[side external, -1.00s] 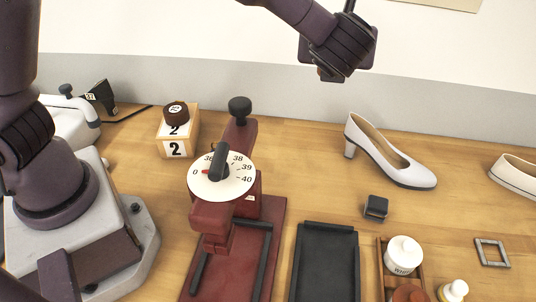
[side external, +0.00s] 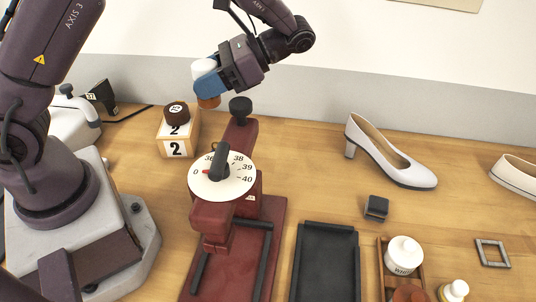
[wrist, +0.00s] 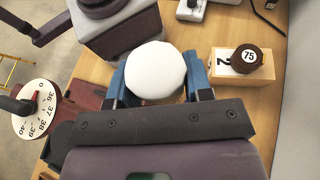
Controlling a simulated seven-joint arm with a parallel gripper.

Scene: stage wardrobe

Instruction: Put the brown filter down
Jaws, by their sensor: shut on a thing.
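The brown filter (side external: 209,102) shows as a small round jar with a white lid and an orange-brown lower part. My gripper (side external: 207,85) is shut on it, with blue fingers on its sides. It hangs upright or nearly so in the air, above and right of the wooden block. In the wrist view, its white lid (wrist: 156,70) sits between the two fingers (wrist: 157,82) and hides the body below.
The wooden block (side external: 176,148) bears a dark brown disc (side external: 176,112). A red stand with a white dial (side external: 235,185) and black knob (side external: 240,106) is close below right. A black tray (side external: 327,262), a jar tray (side external: 384,272) and a pale shoe (side external: 385,155) lie right.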

